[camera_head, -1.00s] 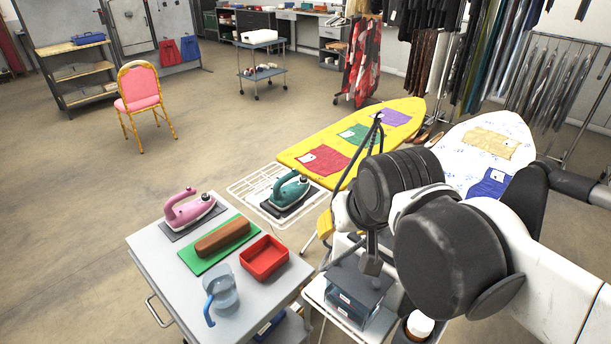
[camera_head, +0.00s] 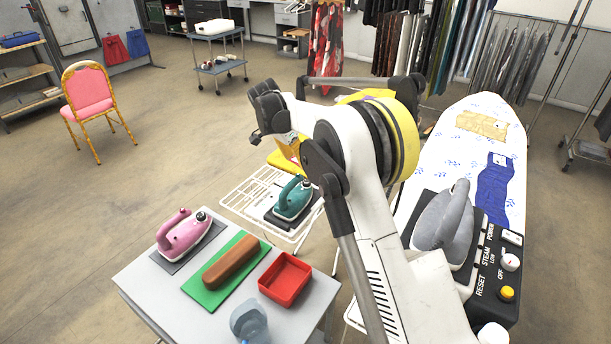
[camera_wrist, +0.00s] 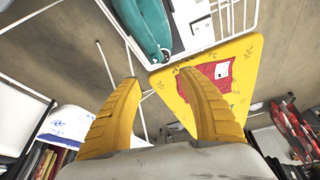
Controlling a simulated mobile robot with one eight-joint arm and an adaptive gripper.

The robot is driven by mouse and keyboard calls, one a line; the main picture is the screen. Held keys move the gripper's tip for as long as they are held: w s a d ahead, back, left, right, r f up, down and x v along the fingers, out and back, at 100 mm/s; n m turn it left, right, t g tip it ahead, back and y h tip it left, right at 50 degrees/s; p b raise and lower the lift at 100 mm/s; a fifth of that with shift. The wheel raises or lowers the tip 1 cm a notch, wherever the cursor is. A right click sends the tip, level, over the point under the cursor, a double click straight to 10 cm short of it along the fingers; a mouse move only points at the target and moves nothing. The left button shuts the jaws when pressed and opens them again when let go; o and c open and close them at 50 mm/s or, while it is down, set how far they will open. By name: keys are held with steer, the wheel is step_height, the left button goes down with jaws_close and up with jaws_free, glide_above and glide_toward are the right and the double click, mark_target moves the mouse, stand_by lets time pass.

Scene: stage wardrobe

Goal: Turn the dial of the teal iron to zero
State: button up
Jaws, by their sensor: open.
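The teal iron (camera_head: 293,200) sits on a dark pad on the white wire rack (camera_head: 240,200), beyond the grey table. A small dark dial-like part shows at its right end; its setting is too small to read. In the head view my arm hides most of the gripper.
A pink iron (camera_head: 184,237), a brown block on a green mat (camera_head: 207,300), a red tray (camera_head: 304,280) and a clear jug (camera_head: 249,323) stand on the grey table (camera_head: 150,285). A grey iron (camera_head: 443,225) on a control unit stands at right. The yellow ironing board (camera_wrist: 243,57) lies nearby.

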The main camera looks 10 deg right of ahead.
mark_target(306, 181)
steer(key=shift+m, duration=0.3)
steer(key=b+x, duration=0.1)
steer(key=x, duration=0.3)
steer(key=b+x, duration=0.1)
steer(key=x, duration=0.3)
steer(key=b+x, duration=0.1)
steer(key=x, duration=0.4)
steer(key=shift+w+a+b, duration=0.2)
steer(key=shift+w+b, duration=0.15)
jaws_close()
